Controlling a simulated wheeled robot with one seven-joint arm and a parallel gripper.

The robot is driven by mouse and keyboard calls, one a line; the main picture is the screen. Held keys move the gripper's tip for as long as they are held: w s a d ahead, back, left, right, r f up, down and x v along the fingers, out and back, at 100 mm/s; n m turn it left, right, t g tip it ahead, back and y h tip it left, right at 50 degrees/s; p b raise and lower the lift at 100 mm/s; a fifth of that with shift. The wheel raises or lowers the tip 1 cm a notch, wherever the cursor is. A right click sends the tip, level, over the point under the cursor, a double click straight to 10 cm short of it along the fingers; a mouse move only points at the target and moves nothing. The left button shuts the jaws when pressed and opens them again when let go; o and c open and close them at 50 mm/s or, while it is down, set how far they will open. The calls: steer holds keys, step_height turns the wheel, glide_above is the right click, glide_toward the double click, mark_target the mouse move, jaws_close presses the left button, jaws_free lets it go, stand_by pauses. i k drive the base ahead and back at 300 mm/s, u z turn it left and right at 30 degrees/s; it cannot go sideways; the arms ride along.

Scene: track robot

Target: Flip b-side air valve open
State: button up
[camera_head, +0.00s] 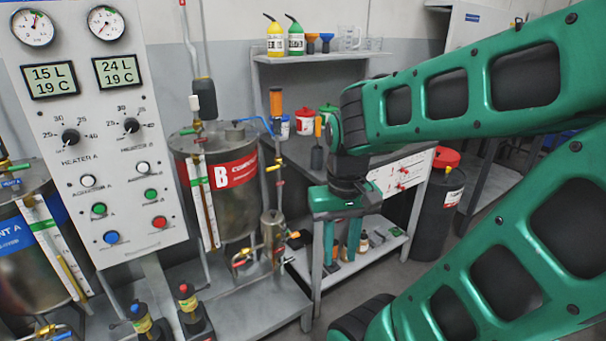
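The B tank (228,205) is a steel drum with a red B label, standing left of centre. I cannot tell which of these is the b-side air valve. My gripper (341,257) is green and points down, right of the B tank and apart from its valves. Its two fingers appear spread, with nothing visible between them.
A control panel (100,150) with gauges and knobs stands at the left. A grey workbench (385,150) with cups and tools is behind my gripper. A black drum (437,210) with a red lid stands right. Two small pumps (192,310) stand low in front.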

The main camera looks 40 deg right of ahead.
mark_target(275, 168)
steer(key=z, duration=0.45)
steer(key=k, duration=1)
steer(key=z, duration=0.7)
steer(key=i, duration=2)
steer(key=u, duration=0.65)
steer(key=i, duration=0.4)
steer(key=u, duration=0.2)
